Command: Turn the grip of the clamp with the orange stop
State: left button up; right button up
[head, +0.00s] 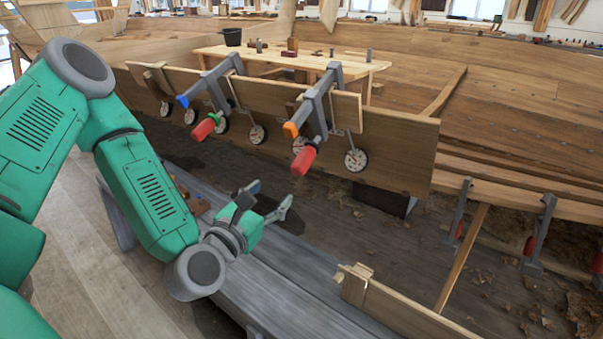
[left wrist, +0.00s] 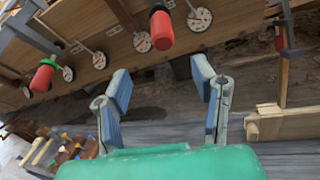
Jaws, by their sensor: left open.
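The clamp with the orange stop (head: 290,129) hangs over the upper edge of the long plank, its grey bar tilted. Its red grip (head: 304,160) points down toward me; the same red grip shows at the top middle of the left wrist view (left wrist: 161,30). My left gripper (head: 268,196) is open and empty, below and a little left of this grip and apart from it. Its two blue-grey fingers (left wrist: 162,78) are spread in the left wrist view, with the grip beyond them. My right gripper is not in view.
A second clamp with a blue stop (head: 183,101) stands to the left; its red grip (head: 203,130) has a green collar. Round white dials (head: 356,160) hang along the plank (head: 400,160). A grey bench (head: 290,275) lies below my arm. A short plank piece (head: 385,308) stands at lower right.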

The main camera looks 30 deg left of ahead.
aim_at(296, 171)
pick_arm(q)
jog(key=w+b, duration=0.2)
jog(key=w, duration=0.2)
jog(key=w+a+b, duration=0.1)
jog(key=w+b, duration=0.1)
jog(key=w, duration=0.3)
jog(key=w+b, duration=0.2)
jog(key=w, duration=0.2)
jog(key=shift+w+a, duration=0.2)
jog(key=shift+a, duration=0.05)
jog(key=c, duration=1.2)
